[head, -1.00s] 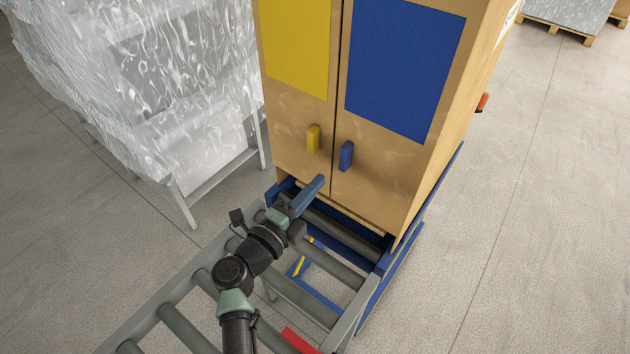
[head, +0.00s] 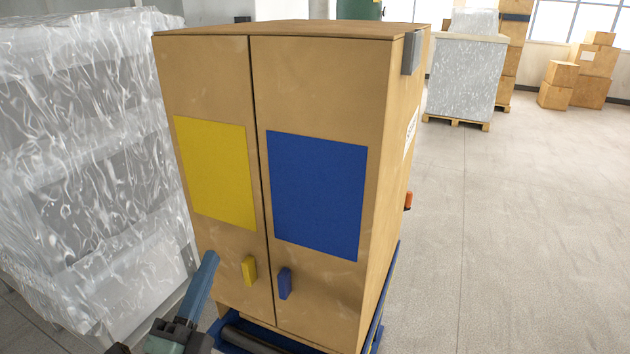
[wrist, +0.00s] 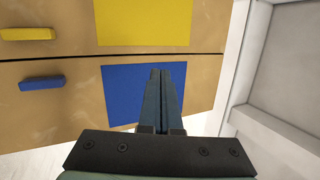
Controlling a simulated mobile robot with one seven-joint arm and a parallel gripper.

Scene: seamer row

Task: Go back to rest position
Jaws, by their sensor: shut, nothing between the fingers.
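My gripper (head: 203,287) is at the lower left in the head view, in front of the cabinet's yellow-panel side and left of the yellow handle (head: 249,270). Its fingers are shut with nothing between them. In the wrist view the closed fingers (wrist: 163,75) overlap the picture of the blue panel (wrist: 120,88). My gripper appears apart from both handles. The rest of my arm is mostly below the head view's edge.
A tall tan cabinet (head: 207,80) with two closed doors fills the middle, with a blue handle (head: 285,283). A plastic-wrapped load (head: 90,170) stands close on the left. Open floor (head: 510,240) lies on the right. A wrapped pallet load (head: 466,80) and cartons (head: 590,75) stand behind.

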